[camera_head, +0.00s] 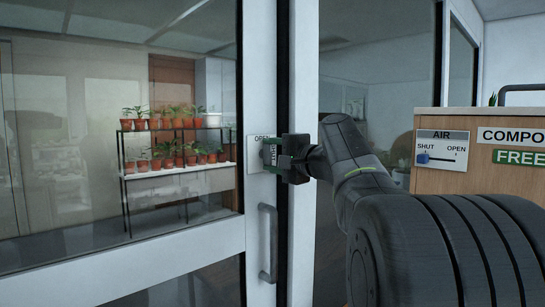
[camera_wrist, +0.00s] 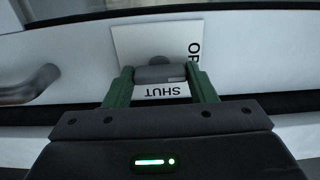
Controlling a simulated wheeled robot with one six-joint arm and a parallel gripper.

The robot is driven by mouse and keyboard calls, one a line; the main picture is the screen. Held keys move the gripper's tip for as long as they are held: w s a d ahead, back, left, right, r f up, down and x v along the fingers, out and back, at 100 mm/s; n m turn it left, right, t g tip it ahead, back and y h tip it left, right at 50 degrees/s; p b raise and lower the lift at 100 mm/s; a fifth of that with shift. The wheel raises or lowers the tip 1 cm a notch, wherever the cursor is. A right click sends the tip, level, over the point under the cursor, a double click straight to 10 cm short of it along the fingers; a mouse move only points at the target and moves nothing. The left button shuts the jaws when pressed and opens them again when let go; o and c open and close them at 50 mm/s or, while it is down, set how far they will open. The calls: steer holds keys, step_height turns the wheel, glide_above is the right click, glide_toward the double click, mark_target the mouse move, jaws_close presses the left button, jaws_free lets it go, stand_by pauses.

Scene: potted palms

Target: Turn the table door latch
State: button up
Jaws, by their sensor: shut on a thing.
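The latch plate (camera_head: 253,139) is a pale square on the white door frame, marked OPEN at its top in the head view. In the wrist view the plate (camera_wrist: 130,40) shows part of the word OPEN at its right and SHUT at its lower edge. The grey latch knob (camera_wrist: 160,74) sits between the two green fingers of my gripper (camera_wrist: 162,80), which is shut on it. In the head view my gripper (camera_head: 271,156) covers the knob and most of the plate, so the knob's angle is hard to tell there.
A vertical door handle (camera_head: 268,243) is below the latch; the handle (camera_wrist: 30,85) shows at the left in the wrist view. Potted plants (camera_head: 172,122) stand on a rack behind the glass. A wooden box (camera_head: 480,175) with an AIR slider (camera_head: 423,158) near SHUT stands at right.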

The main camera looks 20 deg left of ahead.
steer(key=o, duration=1)
steer(key=shift+d, duration=0.15)
steer(key=v, duration=1.3)
steer(key=shift+s+d+f+b, duration=0.1)
steer(key=shift+s+d+b, duration=0.1)
steer(key=shift+d+b, duration=0.1)
steer(key=shift+a, duration=0.1)
steer(key=x, duration=1.3)
steer(key=shift+w+a+p, duration=0.2)
steer(key=shift+a+p, duration=0.15)
